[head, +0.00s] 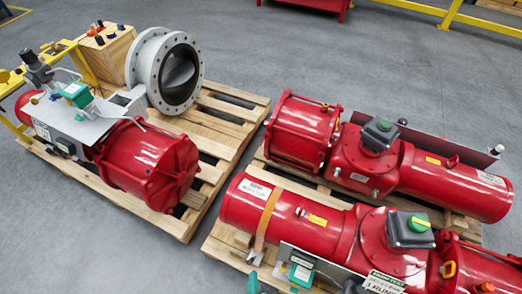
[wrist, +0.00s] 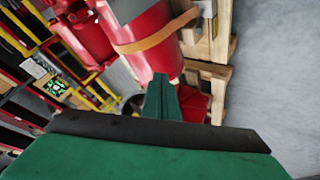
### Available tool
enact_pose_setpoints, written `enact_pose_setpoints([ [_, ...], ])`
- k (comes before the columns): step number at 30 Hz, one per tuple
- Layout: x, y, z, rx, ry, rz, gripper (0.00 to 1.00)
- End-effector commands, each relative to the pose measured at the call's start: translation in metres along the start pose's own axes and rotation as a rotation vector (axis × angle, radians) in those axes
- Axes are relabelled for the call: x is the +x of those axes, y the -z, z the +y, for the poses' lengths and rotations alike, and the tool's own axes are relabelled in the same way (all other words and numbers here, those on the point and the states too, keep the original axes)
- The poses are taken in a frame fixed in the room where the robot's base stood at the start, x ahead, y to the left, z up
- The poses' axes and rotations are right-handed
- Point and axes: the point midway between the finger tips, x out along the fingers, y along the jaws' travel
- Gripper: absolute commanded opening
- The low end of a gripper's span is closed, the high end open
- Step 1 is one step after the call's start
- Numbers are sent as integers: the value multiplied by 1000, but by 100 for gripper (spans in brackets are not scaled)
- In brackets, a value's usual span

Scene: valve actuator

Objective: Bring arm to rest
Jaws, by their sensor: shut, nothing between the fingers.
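My gripper (wrist: 161,92) shows in the wrist view as green fingers pressed together at the middle, beyond a dark bar and a broad green body. It is shut and empty. Beyond the fingertips, a red valve actuator (wrist: 155,62) with a tan strap (wrist: 155,38) stands on a wooden pallet. I cannot tell whether the fingers touch anything. In the head view, I cannot make out my gripper clearly. The strapped red actuator (head: 290,220) lies at the lower right there.
At left, another actuator (head: 150,160) and a grey flanged valve (head: 143,62) share a pallet (head: 225,125). Yellow rails (head: 480,25) run at the back. Grey floor (head: 270,60) is clear between.

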Motion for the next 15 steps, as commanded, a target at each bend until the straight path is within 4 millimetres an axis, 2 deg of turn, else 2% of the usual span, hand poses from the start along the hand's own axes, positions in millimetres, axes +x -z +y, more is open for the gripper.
enact_pose_setpoints([
  [1, -22, 4, 8, 77, -33, 27, 0],
  [9, -130, 49, 69, 499, -182, 243, 0],
  [12, -162, 66, 89, 616, -210, 321, 0],
  [15, -185, 78, 103, 699, -224, 379, 0],
])
